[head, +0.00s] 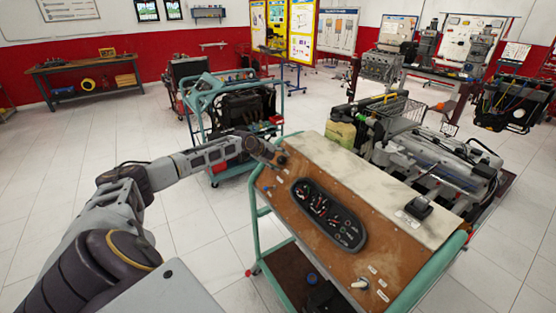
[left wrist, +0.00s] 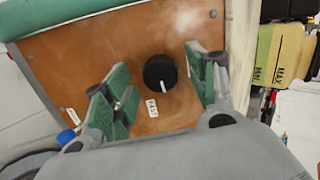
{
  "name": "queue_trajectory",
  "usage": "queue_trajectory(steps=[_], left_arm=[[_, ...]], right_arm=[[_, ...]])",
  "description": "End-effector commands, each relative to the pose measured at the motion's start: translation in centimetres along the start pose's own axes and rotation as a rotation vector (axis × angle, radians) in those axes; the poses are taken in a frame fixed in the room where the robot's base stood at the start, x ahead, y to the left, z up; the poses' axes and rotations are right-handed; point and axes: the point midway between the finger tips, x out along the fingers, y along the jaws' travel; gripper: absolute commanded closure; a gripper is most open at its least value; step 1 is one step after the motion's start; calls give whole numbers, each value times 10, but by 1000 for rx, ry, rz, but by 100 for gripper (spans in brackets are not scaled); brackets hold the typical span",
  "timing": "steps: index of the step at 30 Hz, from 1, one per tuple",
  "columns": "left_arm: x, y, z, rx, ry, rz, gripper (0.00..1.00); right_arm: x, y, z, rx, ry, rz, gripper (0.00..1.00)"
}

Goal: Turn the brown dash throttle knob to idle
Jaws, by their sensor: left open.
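The throttle knob (left wrist: 160,72) is round and black with a white pointer mark, on the brown dash panel (left wrist: 60,50). Its mark points down in the left wrist view, roughly towards a small white label (left wrist: 152,108) that appears to read FAST. My left gripper (left wrist: 160,90) is open, its green-padded fingers on either side of the knob, apart from it as far as I can see. In the head view my left gripper (head: 272,153) is over the far left corner of the dash panel (head: 300,235). My right gripper is not in view.
A gauge cluster (head: 328,213) sits mid-panel. A blue knob (left wrist: 67,136) and another small label are near the left finger. The green cart frame (head: 255,235) edges the panel. An engine (head: 440,160) stands behind, another cart (head: 235,115) beyond the gripper. Left floor is clear.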

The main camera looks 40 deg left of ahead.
Motion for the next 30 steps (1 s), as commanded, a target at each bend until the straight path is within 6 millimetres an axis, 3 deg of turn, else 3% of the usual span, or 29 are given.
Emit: queue_trajectory(steps=[8,19,30], left_arm=[[0,0,0,0,0,0,42],[0,0,0,0,0,0,89],[0,0,-1,-36,1,5,89]], right_arm=[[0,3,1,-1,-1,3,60],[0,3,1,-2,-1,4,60],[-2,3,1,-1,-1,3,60]])
